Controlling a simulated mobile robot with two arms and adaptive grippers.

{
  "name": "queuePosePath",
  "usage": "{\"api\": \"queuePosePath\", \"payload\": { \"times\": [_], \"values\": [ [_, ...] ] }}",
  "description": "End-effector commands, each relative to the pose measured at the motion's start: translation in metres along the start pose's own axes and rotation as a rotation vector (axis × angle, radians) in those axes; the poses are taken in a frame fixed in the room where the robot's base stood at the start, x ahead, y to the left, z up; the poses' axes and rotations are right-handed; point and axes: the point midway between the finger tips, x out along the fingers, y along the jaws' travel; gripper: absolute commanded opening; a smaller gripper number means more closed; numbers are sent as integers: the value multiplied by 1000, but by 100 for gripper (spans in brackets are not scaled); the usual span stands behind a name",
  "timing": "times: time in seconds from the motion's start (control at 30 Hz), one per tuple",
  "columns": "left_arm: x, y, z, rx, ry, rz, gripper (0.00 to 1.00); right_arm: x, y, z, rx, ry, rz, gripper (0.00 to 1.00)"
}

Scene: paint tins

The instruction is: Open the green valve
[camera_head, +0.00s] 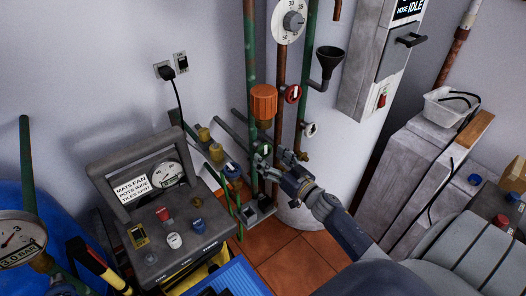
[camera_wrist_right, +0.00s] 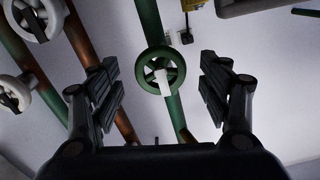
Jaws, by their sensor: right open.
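The green valve (camera_wrist_right: 162,71) is a round green handwheel with a pale bar across its middle, on a green pipe. In the right wrist view it appears between the two fingers of my right gripper (camera_wrist_right: 161,85), which is open and empty. In the head view the green valve (camera_head: 264,150) is small, low on the pipes, and partly covered by my right gripper (camera_head: 275,163). The fingers point at it from the lower right; I cannot tell whether they touch it. My left gripper is not in view.
A red valve (camera_head: 292,94), an orange fitting (camera_head: 263,102) and a white valve (camera_head: 310,129) sit on the neighbouring pipes. A black funnel (camera_head: 328,62) is to the right. A grey control box (camera_head: 160,205) stands at the left.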

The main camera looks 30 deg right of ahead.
Motion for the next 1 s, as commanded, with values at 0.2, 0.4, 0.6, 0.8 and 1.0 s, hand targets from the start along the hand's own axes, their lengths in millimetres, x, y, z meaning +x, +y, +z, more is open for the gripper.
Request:
{"api": "queuePosePath", "payload": {
  "times": [0.2, 0.4, 0.6, 0.8, 1.0],
  "values": [
    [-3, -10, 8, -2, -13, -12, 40, 29, 0, 0, 2, 1, 0, 71],
    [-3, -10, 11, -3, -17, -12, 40, 37, 0, 0, 1, 0, 0, 71],
    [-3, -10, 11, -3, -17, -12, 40, 37, 0, 1, 1, -1, 0, 71],
    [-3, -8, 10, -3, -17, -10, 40, 37, 0, 1, 1, -1, 0, 34],
    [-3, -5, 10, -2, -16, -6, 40, 37, 0, 1, 0, -1, 0, 26]
  ]
}}
